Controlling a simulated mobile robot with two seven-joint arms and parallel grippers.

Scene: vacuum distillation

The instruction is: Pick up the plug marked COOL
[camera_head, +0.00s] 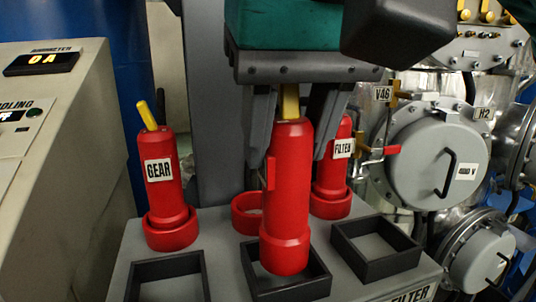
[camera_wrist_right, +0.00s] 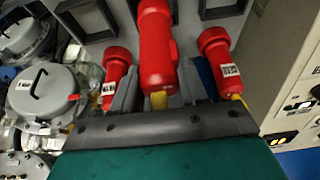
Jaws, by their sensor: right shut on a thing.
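A red plug (camera_head: 286,190) with a yellow top pin hangs upright in my right gripper (camera_head: 290,152), whose two grey fingers come down on both sides of its upper body. No label shows on this plug; its COOL mark is not visible in either view. Its lower end is in front of the middle black square frame (camera_head: 318,284), and I cannot tell whether it touches. An empty red ring holder (camera_head: 247,213) stands just behind it. The held plug also shows in the right wrist view (camera_wrist_right: 156,50), between the fingers. My left gripper is not in view.
The GEAR plug (camera_head: 160,185) stands in its red ring on the left, and the FILTER plug (camera_head: 332,178) on the right, partly behind a finger. Black square frames lie at left (camera_head: 168,282) and right (camera_head: 377,250), empty. A grey control cabinet (camera_head: 60,170) rises at far left.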

